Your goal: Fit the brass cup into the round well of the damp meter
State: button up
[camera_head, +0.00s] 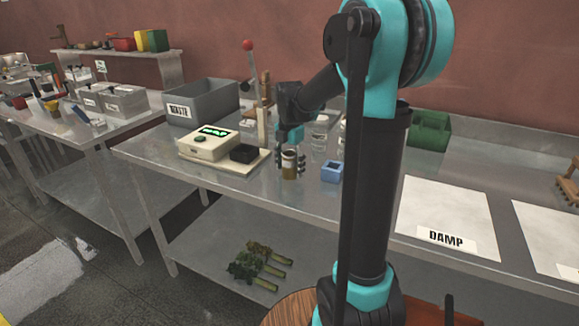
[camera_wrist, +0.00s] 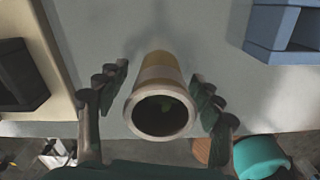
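A brass-brown cup (camera_head: 289,166) with a pale band and rim stands upright on the steel bench. In the wrist view the cup (camera_wrist: 160,72) shows its dark open mouth, with something greenish inside. My gripper (camera_head: 290,162) is around the cup, one finger on each side. In the wrist view my gripper (camera_wrist: 161,85) shows narrow gaps between fingers and cup, so it looks open. The beige meter (camera_head: 208,146) with a green lit display is left of the cup on a pale base. A black box (camera_head: 243,153) sits at its right end. I cannot make out the round well.
A small blue open box (camera_head: 332,171) stands just right of the cup. A grey WASTE bin (camera_head: 203,101) and a red-knobbed lever (camera_head: 248,46) are behind. Clear glass jars stand behind my gripper. White sheets, one with a DAMP label (camera_head: 446,239), lie right.

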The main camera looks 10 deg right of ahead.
jog(key=c, duration=1.2)
